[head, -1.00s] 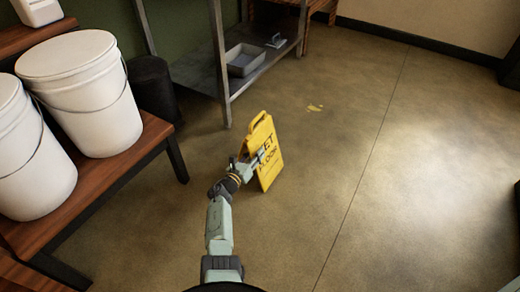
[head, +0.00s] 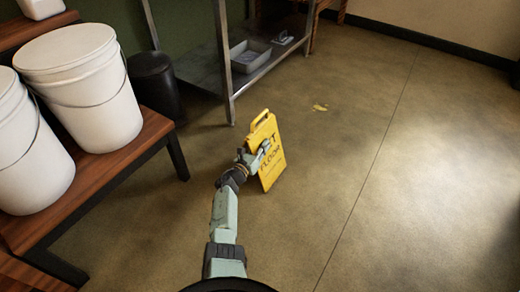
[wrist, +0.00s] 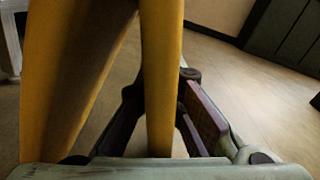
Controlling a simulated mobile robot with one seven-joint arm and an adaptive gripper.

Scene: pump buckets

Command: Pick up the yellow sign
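The yellow wet-floor sign (head: 271,165) stands on the floor in the middle of the head view, with its carry handle on top. My gripper (head: 265,149) is at the sign's left edge, at upper-middle height. In the wrist view, one yellow panel (wrist: 162,70) runs between my two fingers (wrist: 160,105). The fingers look apart, with gaps showing beside the panel near their bases; whether the tips touch it is unclear. The sign's other panel (wrist: 60,75) slants down on the left, outside the fingers. My gripper hides part of the lettering.
White buckets (head: 90,95) stand on a wooden bench (head: 115,165) at the left. A metal shelf (head: 205,72) with a grey tray (head: 250,56) is behind the sign. A black bin (head: 155,88) stands beside the bench. The floor to the right is clear, with a yellow patch (head: 320,107).

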